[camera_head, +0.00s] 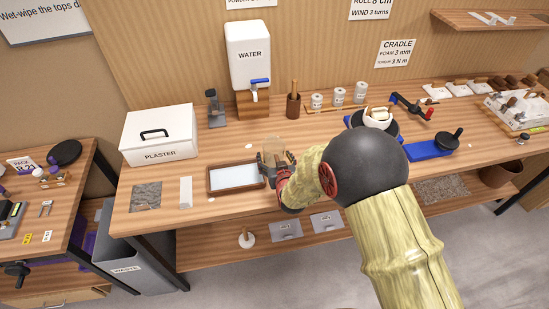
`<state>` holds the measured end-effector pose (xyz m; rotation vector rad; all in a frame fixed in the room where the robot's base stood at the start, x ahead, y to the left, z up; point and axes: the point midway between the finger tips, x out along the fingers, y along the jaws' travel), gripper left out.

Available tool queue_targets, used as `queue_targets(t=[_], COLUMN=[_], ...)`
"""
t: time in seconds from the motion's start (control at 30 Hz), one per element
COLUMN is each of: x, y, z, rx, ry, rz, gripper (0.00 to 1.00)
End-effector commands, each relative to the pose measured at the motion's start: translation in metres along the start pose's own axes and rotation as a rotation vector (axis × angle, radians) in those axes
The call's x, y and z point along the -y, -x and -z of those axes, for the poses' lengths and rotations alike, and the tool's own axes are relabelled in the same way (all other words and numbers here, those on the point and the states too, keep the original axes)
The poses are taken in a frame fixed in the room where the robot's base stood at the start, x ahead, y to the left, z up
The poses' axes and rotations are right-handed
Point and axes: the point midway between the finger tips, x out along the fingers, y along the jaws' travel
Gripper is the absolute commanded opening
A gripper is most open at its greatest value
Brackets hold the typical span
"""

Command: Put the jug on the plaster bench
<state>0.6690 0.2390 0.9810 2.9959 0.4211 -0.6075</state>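The jug (273,148) looks like a translucent, pale brownish vessel and appears upright. It is at the middle of the plaster bench (225,145), a long wooden worktop. My gripper (273,160) is at the jug, its fingers around the jug's lower part. The fingers and wrist hide the jug's base, so I cannot tell whether it rests on the wood or is held just above it. I also cannot tell whether the fingers press on it.
A wood-framed tray (211,189) lies just left of my gripper. A white plaster box (160,133) stands at the left, and a water dispenser (248,50) and a brown cup (293,105) stand behind. Bare wood shows between tray and dispenser. A blue-based device (430,149) is at the right.

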Motion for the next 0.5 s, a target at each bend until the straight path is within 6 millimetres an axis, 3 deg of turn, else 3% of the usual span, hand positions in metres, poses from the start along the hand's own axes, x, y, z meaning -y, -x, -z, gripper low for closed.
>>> queue_targets(t=[0.5], x=[0.0002], y=[0.0084], z=[0.0038], rx=[-0.001], ry=[0.0], rz=[0.0], gripper=[0.76])
